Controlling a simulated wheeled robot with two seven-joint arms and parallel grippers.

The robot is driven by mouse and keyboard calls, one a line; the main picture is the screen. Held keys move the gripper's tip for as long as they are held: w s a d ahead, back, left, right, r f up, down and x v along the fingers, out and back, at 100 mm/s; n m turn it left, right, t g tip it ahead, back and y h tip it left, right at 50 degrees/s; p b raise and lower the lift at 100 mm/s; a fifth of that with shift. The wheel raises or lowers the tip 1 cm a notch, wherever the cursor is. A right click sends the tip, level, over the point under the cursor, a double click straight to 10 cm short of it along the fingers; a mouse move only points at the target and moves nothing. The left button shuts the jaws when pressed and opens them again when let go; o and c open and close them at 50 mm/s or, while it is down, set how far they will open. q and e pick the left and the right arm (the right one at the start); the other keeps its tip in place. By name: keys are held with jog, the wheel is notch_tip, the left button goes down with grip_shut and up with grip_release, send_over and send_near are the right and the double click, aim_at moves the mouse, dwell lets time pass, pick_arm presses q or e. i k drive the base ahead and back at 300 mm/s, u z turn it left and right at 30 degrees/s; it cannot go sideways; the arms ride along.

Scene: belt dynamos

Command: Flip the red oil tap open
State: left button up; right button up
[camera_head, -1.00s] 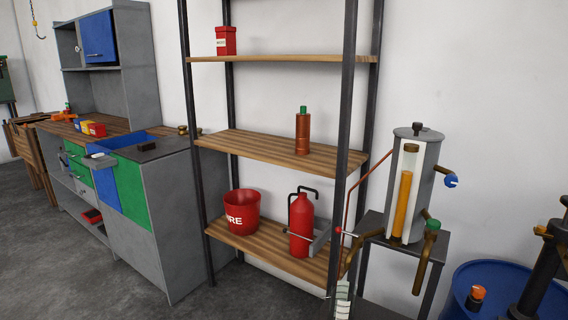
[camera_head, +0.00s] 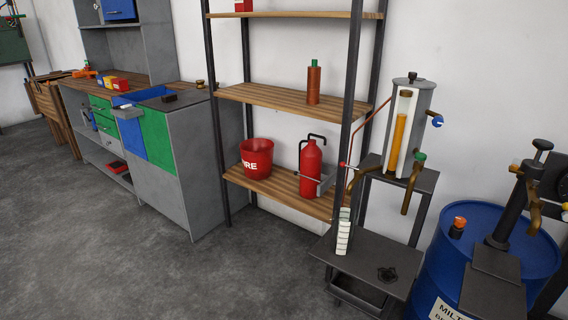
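A grey oil tank (camera_head: 417,104) with a tall amber sight window (camera_head: 398,130) stands on a dark stand (camera_head: 424,182) right of the shelf. A thin copper pipe (camera_head: 366,120) slopes down-left from it. A small red-tipped part (camera_head: 343,164), possibly the red tap, shows beside the shelf's front right post; it is too small to tell whether it is open or shut. The tank also carries a blue-handled tap (camera_head: 437,121) on its right and a green-topped brass spout (camera_head: 414,170) low at the front. Neither of my grippers is in view.
A low dark table (camera_head: 372,258) stands before the tank stand, with a blue drum (camera_head: 440,262) to its right. The open shelf (camera_head: 270,178) holds a red fire bucket (camera_head: 256,150) and a red extinguisher (camera_head: 311,162). A workbench (camera_head: 195,165) stands left. Grey floor (camera_head: 150,270) is clear in front.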

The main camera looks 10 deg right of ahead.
aim_at(343, 164)
jog(key=u, duration=0.55)
jog(key=i, duration=0.75)
jog(key=z, duration=2.3)
jog(key=k, duration=1.35)
jog(key=z, duration=0.3)
jog(key=i, duration=0.35)
jog(key=u, duration=1.1)
jog(key=i, duration=1.75)
jog(key=z, duration=0.2)
